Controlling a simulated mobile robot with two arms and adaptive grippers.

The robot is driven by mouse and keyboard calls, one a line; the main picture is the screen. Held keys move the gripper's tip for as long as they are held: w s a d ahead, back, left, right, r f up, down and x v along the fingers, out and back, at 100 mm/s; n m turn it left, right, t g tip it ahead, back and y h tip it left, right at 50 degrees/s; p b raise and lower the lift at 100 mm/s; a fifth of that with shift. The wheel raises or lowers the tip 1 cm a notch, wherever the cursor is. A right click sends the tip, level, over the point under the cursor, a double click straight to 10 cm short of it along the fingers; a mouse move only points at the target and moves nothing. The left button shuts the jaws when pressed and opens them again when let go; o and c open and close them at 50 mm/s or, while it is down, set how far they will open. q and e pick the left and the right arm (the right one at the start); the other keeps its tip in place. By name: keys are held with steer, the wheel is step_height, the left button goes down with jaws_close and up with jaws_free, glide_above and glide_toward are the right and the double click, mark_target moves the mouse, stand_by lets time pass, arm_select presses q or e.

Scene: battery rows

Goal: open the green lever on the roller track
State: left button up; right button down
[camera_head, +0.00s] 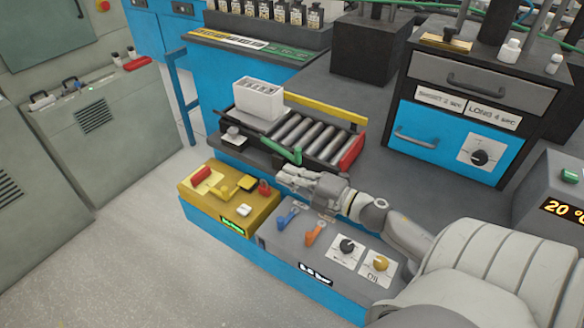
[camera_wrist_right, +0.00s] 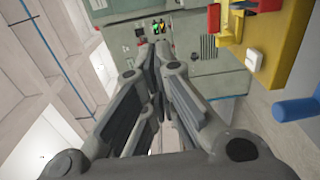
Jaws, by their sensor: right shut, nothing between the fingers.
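The green lever (camera_head: 281,147) sits on the front side of the roller track (camera_head: 336,139), slanting down to the right, with a thicker green piece at its right end. The track has several grey rollers and a red end block at the right. My right gripper (camera_head: 284,177) is just in front of and below the lever, apart from it as far as I can tell. In the right wrist view its fingers (camera_wrist_right: 160,58) are together with nothing between them, and neither lever nor track shows there. My left gripper is not in view.
A white crate (camera_head: 259,98) stands at the track's left end. A yellow control box (camera_head: 232,203) with a red padlock is below, left of my gripper. A grey panel (camera_head: 335,246) with blue and orange levers lies under my right arm. A blue-drawer cabinet (camera_head: 455,140) stands right.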

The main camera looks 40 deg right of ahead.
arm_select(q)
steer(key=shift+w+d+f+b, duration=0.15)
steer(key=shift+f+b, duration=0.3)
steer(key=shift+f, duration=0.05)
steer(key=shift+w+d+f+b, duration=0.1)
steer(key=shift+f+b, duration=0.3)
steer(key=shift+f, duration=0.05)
arm_select(e)
steer(key=s+d, duration=0.6)
steer(key=s, duration=0.1)
steer(key=shift+s, duration=0.35)
